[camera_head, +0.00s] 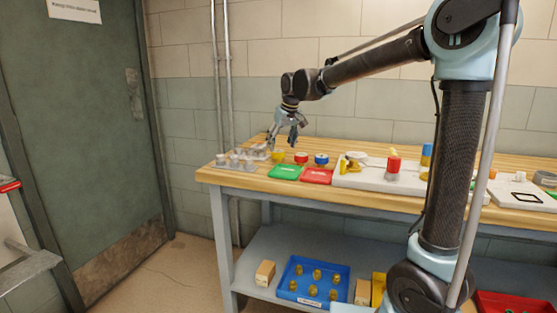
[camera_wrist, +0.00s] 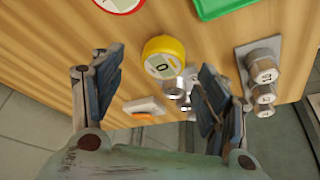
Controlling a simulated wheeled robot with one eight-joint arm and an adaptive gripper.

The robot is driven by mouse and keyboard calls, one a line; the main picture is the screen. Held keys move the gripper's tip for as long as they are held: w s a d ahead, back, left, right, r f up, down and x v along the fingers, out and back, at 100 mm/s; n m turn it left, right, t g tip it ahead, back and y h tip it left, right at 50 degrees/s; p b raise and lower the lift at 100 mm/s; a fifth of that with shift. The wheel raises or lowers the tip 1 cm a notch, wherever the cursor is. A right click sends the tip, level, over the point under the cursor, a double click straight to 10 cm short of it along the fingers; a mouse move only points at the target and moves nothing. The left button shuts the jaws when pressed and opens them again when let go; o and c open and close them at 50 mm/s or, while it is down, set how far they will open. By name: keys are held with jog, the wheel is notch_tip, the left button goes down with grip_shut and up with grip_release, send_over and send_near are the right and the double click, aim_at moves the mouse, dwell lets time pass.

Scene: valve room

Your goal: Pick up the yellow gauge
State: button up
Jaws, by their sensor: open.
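The yellow gauge (camera_wrist: 161,48) is on the wooden bench top, with a round yellow rim and a pale dial. A silver metal fitting (camera_wrist: 178,88) shows right beside its lower edge. In the head view the gauge (camera_head: 278,156) is near the bench's left end, left of a red gauge (camera_head: 301,157) and a blue gauge (camera_head: 321,159). My gripper (camera_head: 282,143) is above the yellow gauge. In the wrist view my gripper (camera_wrist: 161,64) has its fingers spread wide, with the gauge between and slightly beyond the tips. Nothing is held.
A green tray (camera_head: 286,173) and a red tray (camera_head: 318,176) lie in front of the gauges. Metal fittings (camera_wrist: 264,75) stand on a plate near the bench edge. A small white-and-orange item (camera_wrist: 144,107) lies close to the left finger. A white board (camera_head: 348,181) is further right.

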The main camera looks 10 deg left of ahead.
aim_at(278, 151)
jog(key=shift+x, duration=2.75)
jog(key=shift+s+a, duration=0.15)
jog(key=c, duration=1.3)
